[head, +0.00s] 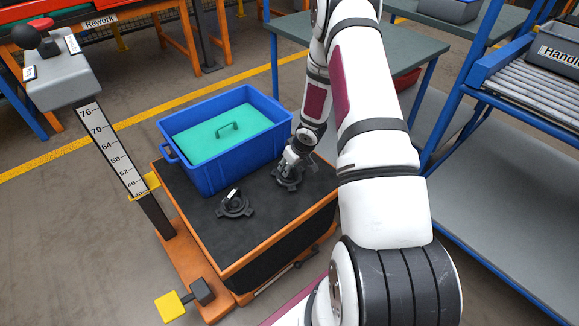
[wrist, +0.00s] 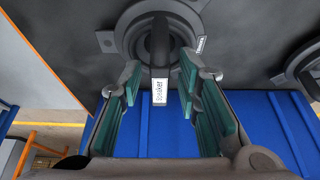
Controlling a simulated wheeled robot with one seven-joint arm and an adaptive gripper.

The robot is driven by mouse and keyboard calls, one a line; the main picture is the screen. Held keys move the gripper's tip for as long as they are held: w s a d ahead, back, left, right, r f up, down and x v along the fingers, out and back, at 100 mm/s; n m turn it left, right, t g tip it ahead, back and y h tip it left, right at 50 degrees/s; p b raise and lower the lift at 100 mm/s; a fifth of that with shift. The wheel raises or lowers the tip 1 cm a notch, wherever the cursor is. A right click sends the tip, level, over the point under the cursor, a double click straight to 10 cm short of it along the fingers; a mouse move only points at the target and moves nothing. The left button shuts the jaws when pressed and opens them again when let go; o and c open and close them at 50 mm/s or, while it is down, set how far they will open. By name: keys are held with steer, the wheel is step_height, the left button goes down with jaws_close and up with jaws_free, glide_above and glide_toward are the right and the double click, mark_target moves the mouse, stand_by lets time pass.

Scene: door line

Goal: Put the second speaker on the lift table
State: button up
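The lift table (head: 215,246) has a black top and an orange frame. Two round black speakers with upright grips sit on it: one near the front (head: 235,206) and one at the right, beside the crate (head: 293,178). My gripper (head: 291,164) is at the right speaker and partly covers it. In the wrist view, my gripper (wrist: 159,80) is open, its green-padded fingers on either side of that speaker's labelled grip (wrist: 160,55), with gaps on both sides. The other speaker (wrist: 303,65) shows at the right edge of the wrist view.
A grey bench (head: 350,50) and roller rack (head: 525,85) stand behind and right.

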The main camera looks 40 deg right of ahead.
steer(key=s+r+g+h+p, duration=0.1)
steer(key=s+r+p, duration=0.15)
steer(key=r, duration=1.05)
steer(key=s+r+h+p, duration=0.2)
steer(key=s+r, duration=0.2)
steer(key=r, duration=0.9)
steer(key=s+a+r+m+g+h, duration=0.1)
steer(key=s+a+r, duration=0.3)
steer(key=r, duration=0.2)
steer(key=s+a+r, duration=0.3)
steer(key=s+r, duration=0.1)
steer(key=r, duration=0.3)
steer(key=s+a+r+y, duration=0.1)
steer(key=s+a+r, duration=0.2)
steer(key=s+a, duration=0.5)
steer(key=s+a+r+g+y, duration=0.1)
steer(key=s+a+r, duration=0.3)
steer(key=s+a, duration=0.4)
steer(key=s+y, duration=0.1)
steer(key=s, duration=0.6)
steer(key=shift+s+a+r+g+y, duration=0.15)
steer(key=shift+s+a+g+y, duration=0.15)
steer(key=shift+a, duration=0.1)
step_height(320, 180, up, 21)
steer(key=t+p, duration=0.3)
steer(key=p, duration=1.6)
steer(key=shift+a+n, duration=0.15)
steer(key=shift+n, duration=0.15)
